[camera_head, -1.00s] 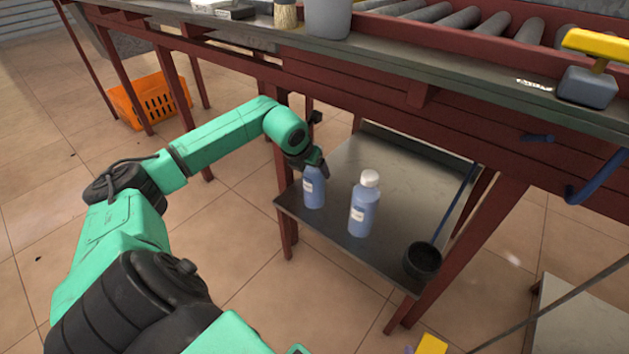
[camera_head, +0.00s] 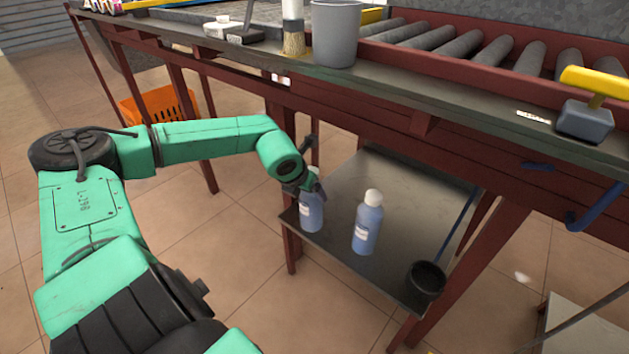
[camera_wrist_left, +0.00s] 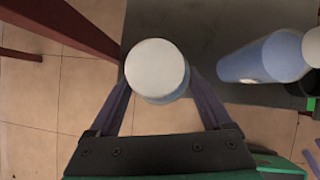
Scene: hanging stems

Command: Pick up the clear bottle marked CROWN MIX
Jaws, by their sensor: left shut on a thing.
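Two bluish see-through bottles with pale labels are at the lower shelf under the bench. The left bottle (camera_head: 311,214) is in my left gripper (camera_head: 309,185), which is shut on it near the top. It stays upright by the shelf's near left edge; I cannot tell whether its base touches the shelf. In the left wrist view its white cap (camera_wrist_left: 157,68) lies between the two fingers (camera_wrist_left: 160,84). The other bottle (camera_head: 367,226), white-capped, stands upright to the right, also in the wrist view (camera_wrist_left: 262,58). Label lettering is too small to read. My right gripper is not in view.
The metal shelf (camera_head: 395,190) also bears a dark long-handled cup (camera_head: 427,279) at its right. The red bench frame (camera_head: 340,108) is above. A grey cup (camera_head: 336,35) and a brush (camera_head: 293,35) stand on top. An orange crate (camera_head: 155,105) is on the floor behind.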

